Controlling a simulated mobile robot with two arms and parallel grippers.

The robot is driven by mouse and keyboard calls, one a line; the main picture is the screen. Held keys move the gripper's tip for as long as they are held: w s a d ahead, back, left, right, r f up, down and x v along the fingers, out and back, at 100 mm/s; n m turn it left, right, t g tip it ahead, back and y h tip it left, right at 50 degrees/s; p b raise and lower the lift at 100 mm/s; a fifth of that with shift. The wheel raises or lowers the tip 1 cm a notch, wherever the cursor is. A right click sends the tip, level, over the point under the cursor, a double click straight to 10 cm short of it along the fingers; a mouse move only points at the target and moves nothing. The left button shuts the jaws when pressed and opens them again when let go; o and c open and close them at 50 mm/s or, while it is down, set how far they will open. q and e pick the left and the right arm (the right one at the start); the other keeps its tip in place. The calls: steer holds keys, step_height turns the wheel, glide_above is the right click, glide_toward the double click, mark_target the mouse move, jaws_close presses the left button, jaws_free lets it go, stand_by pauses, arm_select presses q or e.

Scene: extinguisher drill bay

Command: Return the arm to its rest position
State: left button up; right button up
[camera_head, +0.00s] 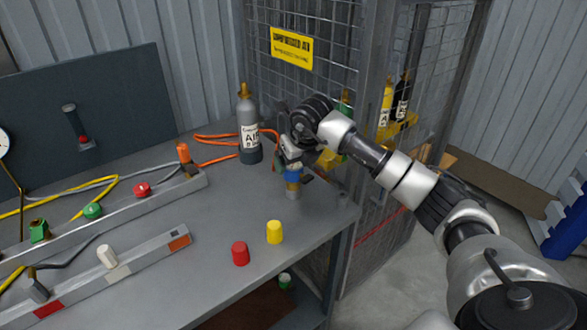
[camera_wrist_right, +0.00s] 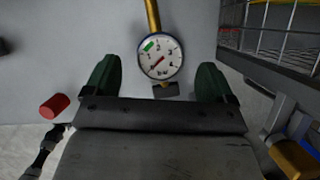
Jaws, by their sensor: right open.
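My right arm (camera_head: 405,180) reaches in from the lower right, over the right end of the grey workbench (camera_head: 215,215). Its gripper (camera_head: 293,158) is above the bench, close to a small fitting with blue and brass parts (camera_head: 292,180). In the wrist view the two dark green fingers of the right gripper (camera_wrist_right: 158,78) stand wide apart. A round white pressure gauge (camera_wrist_right: 160,57) on a brass stem shows between them, with gaps on both sides. My left gripper is not in view.
A grey air cylinder (camera_head: 249,130) stands left of the gripper. Red (camera_head: 240,253) and yellow (camera_head: 274,232) caps are near the bench front. A wire mesh cage (camera_head: 330,60) with bottles is behind the arm. Clear floor (camera_head: 400,265) lies right of the bench.

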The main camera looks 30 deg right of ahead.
steer(key=v, duration=0.6)
steer(key=shift+s+r, duration=0.1)
steer(key=shift+r, duration=0.15)
